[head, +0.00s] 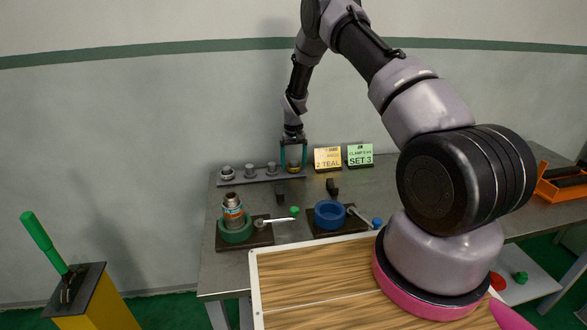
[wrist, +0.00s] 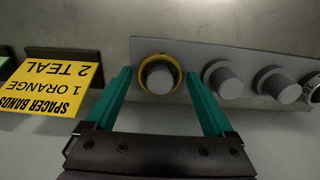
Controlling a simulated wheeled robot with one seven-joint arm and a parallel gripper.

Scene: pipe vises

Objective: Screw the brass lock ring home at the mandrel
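The brass lock ring (wrist: 158,93) is around a grey peg (wrist: 160,80) at one end of the rack in the wrist view. In the head view the ring (head: 293,168) is at the rack's right end. My gripper (wrist: 158,76) points down there, its teal fingers on either side of the ring with a gap at each side. My gripper (head: 293,164) is open and empty. An upright post, apparently the mandrel (head: 232,201), stands in the green vise (head: 236,234) with orange and teal-looking bands on it. Its thread is too small to make out.
The rack (head: 262,179) has several pegs; its left one carries a grey ring (head: 227,173). A blue vise (head: 329,216) stands right of the green one. Handles extend beside both vises. A yellow sign (head: 328,158) and a green sign (head: 360,155) stand right of my gripper.

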